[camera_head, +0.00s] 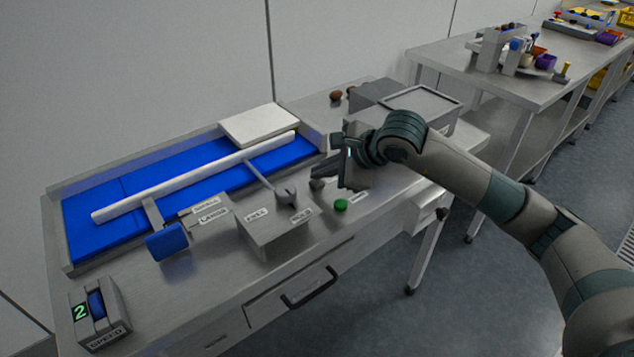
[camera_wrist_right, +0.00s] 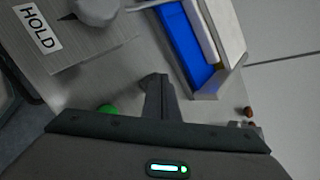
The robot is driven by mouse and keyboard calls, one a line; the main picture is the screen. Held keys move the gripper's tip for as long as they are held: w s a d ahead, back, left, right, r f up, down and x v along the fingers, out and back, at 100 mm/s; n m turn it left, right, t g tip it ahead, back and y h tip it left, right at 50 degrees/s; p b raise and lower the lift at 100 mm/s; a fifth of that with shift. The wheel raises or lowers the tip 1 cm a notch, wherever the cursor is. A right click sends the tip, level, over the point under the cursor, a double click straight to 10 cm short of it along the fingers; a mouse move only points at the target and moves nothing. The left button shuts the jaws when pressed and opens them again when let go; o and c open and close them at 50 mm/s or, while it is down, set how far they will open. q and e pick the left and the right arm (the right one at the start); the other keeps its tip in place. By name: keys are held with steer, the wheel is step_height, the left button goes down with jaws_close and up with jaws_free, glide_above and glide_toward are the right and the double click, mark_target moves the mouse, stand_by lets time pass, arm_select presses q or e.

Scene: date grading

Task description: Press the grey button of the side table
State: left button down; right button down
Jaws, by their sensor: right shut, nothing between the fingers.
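The side table (camera_head: 225,262) is a steel table with a blue belt and several controls. A small round grey button (camera_head: 317,184) appears on its top, just behind and left of a green button (camera_head: 341,205). My right gripper (camera_head: 316,171) is shut and empty, its fingertips low over the table right by the grey button. I cannot tell whether they touch it. In the right wrist view the shut fingers (camera_wrist_right: 158,92) point at the table top, with the green button (camera_wrist_right: 107,109) to their left. The grey button cannot be made out there. My left gripper is not in view.
A box with a grey lever (camera_head: 287,197) and a HOLD label (camera_wrist_right: 37,26) stands left of the buttons. The blue belt (camera_head: 98,238) lies behind it. A speed dial unit (camera_head: 98,310) is at front left. A lidded grey bin (camera_head: 425,102) stands behind my right wrist.

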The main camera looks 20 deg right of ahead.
mark_target(322, 184)
steer(key=shift+f+b, duration=0.5)
steer(key=shift+b, duration=0.15)
stand_by(0.8)
steer(key=shift+r, duration=0.1)
stand_by(0.4)
steer(key=shift+r, duration=0.8)
steer(key=shift+r+p, duration=1.15)
steer(key=shift+r, duration=1.35)
